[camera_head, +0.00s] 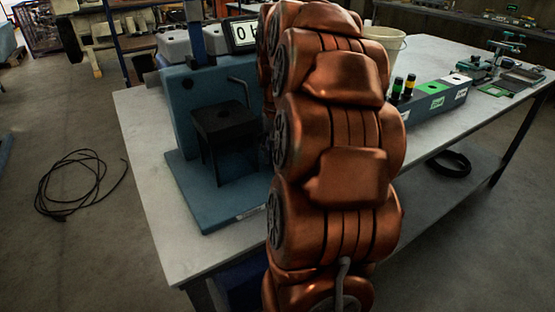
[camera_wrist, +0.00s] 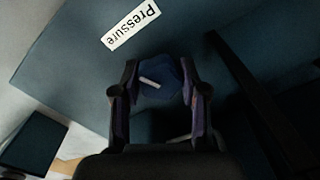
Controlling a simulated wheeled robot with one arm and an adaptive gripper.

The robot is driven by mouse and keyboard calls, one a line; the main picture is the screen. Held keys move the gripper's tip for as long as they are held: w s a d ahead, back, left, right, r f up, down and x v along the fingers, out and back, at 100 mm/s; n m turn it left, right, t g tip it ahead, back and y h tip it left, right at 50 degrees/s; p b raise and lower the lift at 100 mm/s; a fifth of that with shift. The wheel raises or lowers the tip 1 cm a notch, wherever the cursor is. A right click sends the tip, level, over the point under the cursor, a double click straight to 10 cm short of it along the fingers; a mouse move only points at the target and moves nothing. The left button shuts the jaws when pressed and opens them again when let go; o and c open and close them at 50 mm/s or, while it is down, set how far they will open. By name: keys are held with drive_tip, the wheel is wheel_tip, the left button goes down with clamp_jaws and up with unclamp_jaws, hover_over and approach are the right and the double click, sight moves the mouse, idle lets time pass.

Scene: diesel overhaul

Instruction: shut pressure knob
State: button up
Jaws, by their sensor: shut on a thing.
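The pressure knob (camera_wrist: 164,79) is dark blue with a white pointer mark, and shows in the wrist view on the blue panel face (camera_wrist: 75,60). A white "Pressure" label (camera_wrist: 131,24) is on the panel beside it. My gripper (camera_wrist: 160,68) has one finger on each side of the knob and is shut on it. The knob's lower part is partly hidden by the gripper. In the head view the blue test stand (camera_head: 178,105) stands on the table, and my copper arm hides the knob and my gripper.
A digital display (camera_head: 244,34), partly covered by my arm, sits atop the stand. The grey table (camera_head: 150,215) also bears a box with coloured panels (camera_head: 436,101), a pale bucket (camera_head: 388,42) and a vise-like tool (camera_head: 485,65). A black cable (camera_head: 80,185) lies on the floor.

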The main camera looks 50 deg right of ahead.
drive_tip(key=shift+m+b, duration=0.55)
drive_tip(key=shift+m, duration=1.75)
drive_tip(key=o, duration=1.1)
drive_tip(key=shift+r, duration=0.1)
drive_tip(key=shift+r, duration=5.9)
